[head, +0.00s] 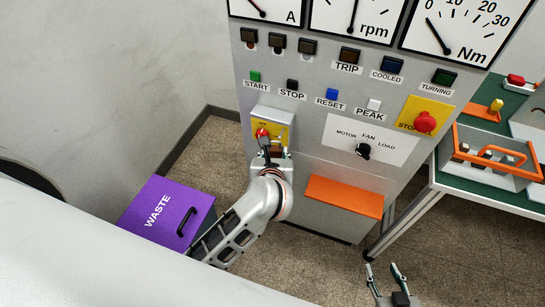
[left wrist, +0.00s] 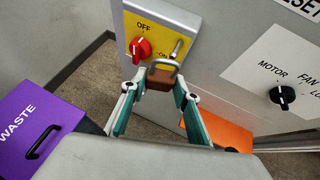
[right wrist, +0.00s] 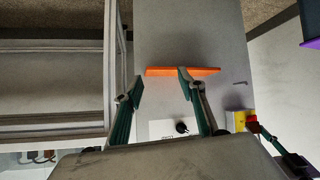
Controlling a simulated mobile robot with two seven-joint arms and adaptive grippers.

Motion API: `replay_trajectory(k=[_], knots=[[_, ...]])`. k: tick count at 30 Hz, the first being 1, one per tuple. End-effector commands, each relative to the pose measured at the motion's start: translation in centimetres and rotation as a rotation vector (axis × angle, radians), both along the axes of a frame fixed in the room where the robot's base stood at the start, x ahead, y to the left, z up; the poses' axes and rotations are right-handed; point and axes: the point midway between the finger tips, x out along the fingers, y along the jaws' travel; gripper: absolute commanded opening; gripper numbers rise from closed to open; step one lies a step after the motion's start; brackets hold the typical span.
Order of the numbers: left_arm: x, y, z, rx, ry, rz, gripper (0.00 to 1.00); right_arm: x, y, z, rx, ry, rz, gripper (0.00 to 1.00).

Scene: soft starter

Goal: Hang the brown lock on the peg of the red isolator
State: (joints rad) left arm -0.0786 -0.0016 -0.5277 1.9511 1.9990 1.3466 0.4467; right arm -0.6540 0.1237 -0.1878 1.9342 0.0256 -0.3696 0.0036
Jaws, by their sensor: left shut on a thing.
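The isolator is a grey box with a yellow plate and a red knob (head: 262,133) on the cabinet front. In the left wrist view its red knob (left wrist: 140,49) stands by the OFF mark, and a metal peg (left wrist: 177,48) sticks out to its right. My left gripper (head: 271,156) is in front of the box's lower part. It is shut on the brown lock (left wrist: 159,81), shackle upward. The shackle appears just below the peg's lower end; I cannot tell whether they touch. My right gripper (head: 388,282) is open and empty, low in front of the cabinet.
An orange ledge (head: 343,197) juts from the cabinet to the right of my left arm. A purple waste bin (head: 165,215) stands at the left. A table with an orange-handled carrier (head: 495,165) is at the right. A dial (head: 363,151) sits right of the isolator.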

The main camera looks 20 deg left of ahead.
Motion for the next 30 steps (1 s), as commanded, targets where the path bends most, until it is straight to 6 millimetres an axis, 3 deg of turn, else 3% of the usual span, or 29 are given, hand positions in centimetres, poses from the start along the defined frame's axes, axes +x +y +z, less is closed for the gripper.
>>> replay_trajectory(k=[30], knots=[[5.3,-0.2,-1.0,0.000,-0.001,-0.001,0.12,0.9,1.3,-0.1,0.017,-0.040,0.027,0.40]])
